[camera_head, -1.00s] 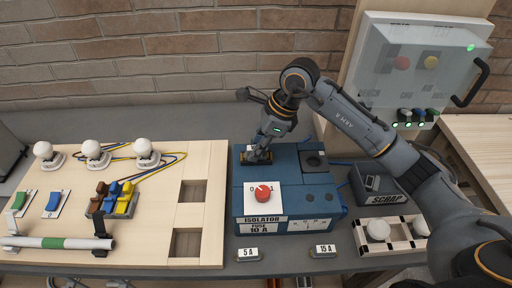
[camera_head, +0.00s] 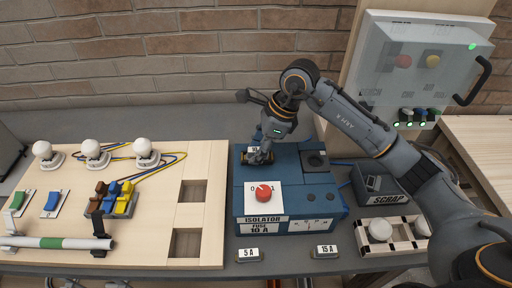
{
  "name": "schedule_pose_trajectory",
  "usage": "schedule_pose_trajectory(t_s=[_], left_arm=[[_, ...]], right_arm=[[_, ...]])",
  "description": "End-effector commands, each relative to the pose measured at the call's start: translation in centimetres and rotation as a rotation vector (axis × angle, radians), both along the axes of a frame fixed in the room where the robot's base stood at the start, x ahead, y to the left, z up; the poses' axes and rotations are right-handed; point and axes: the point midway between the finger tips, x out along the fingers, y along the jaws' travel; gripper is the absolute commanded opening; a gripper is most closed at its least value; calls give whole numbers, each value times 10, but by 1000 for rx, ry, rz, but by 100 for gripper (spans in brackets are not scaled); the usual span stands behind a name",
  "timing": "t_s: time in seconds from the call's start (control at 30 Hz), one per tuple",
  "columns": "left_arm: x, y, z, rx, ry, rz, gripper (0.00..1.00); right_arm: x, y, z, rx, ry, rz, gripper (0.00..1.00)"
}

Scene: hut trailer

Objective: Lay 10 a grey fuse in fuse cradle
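The blue isolator box (camera_head: 310,185) stands at the middle of the bench, labelled ISOLATOR and FUSE 10 A, with a red knob (camera_head: 263,194) on a white plate. My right gripper (camera_head: 258,159) is low at the box's back left top, where the cradle area is. A small pale labelled fuse (camera_head: 258,149) shows at its fingers; the fingers look closed around it, but its lower part and the cradle are hidden. Fuses marked 5 A (camera_head: 249,255) and 15 A (camera_head: 324,252) lie in front of the box. My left gripper is not in view.
A wooden board (camera_head: 120,258) with bulbs, switches and coloured connectors fills the left. A dark SCRAP bin (camera_head: 385,185) and a bulb rack (camera_head: 395,246) stand at right. A grey panel (camera_head: 415,70) with lit buttons stands at the back right.

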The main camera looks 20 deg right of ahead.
Motion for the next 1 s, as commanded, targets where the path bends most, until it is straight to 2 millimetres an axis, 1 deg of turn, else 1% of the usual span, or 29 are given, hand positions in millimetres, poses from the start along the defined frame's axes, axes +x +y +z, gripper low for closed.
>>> schedule_pose_trajectory(t_s=[0.03, 0.8, 0.9, 1.0], left_arm=[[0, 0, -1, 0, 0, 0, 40], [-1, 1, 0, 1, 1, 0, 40], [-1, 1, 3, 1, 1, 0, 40], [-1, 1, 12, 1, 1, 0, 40]], right_arm=[[-3, -4, -8, -15, 19, -3, 46], [-2, -2, -3, -7, 9, -1, 46], [-2, -1, 0, -5, 8, -1, 46], [-1, 0, 6, -4, 7, -1, 46]])
